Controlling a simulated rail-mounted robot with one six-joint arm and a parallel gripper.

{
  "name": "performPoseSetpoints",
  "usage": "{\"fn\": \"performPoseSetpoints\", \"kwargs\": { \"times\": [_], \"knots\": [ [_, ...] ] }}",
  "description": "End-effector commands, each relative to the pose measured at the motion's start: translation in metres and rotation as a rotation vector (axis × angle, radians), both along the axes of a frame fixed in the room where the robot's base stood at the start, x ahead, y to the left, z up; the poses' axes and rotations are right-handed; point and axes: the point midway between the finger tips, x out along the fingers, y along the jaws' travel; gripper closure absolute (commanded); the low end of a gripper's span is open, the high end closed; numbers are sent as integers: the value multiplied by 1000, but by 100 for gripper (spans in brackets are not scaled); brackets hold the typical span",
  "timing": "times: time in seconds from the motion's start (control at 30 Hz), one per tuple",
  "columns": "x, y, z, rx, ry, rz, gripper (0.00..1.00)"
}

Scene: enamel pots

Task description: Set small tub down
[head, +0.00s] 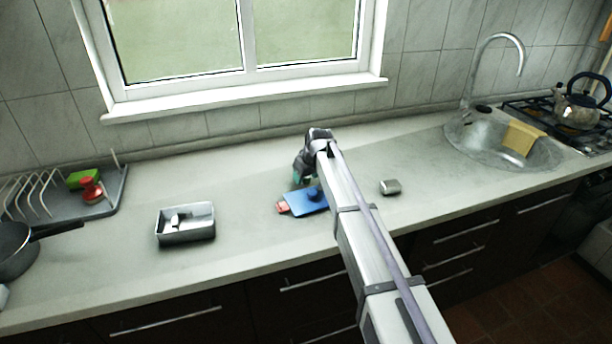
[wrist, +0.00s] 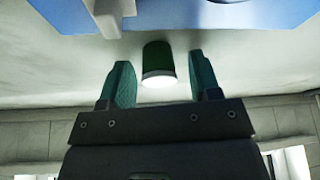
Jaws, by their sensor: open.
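A small dark green tub (wrist: 158,58) with a pale, bright end stands on the worktop in the wrist view. It sits between the two teal fingertips of my gripper (wrist: 159,72), with a visible gap on each side. My gripper is open. In the head view my gripper (head: 298,178) is low over the worktop, just behind the blue board. The tub cannot be made out there, hidden by my gripper and arm.
A grey metal tray (head: 186,236) is left, a small grey box (head: 390,187) right. The sink (head: 500,140) is far right, a dish rack (head: 60,200) far left.

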Motion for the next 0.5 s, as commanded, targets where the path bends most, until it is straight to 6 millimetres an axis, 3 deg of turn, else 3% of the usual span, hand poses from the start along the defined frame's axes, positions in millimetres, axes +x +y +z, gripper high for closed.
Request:
{"fn": "performPoseSetpoints", "kwargs": {
  "times": [0.17,0.27,0.5],
  "knots": [
    [0,0,5,0,0,0,43],
    [-4,-3,20,0,0,0,43],
    [-22,-16,81,0,0,-1,43]
  ]
}}
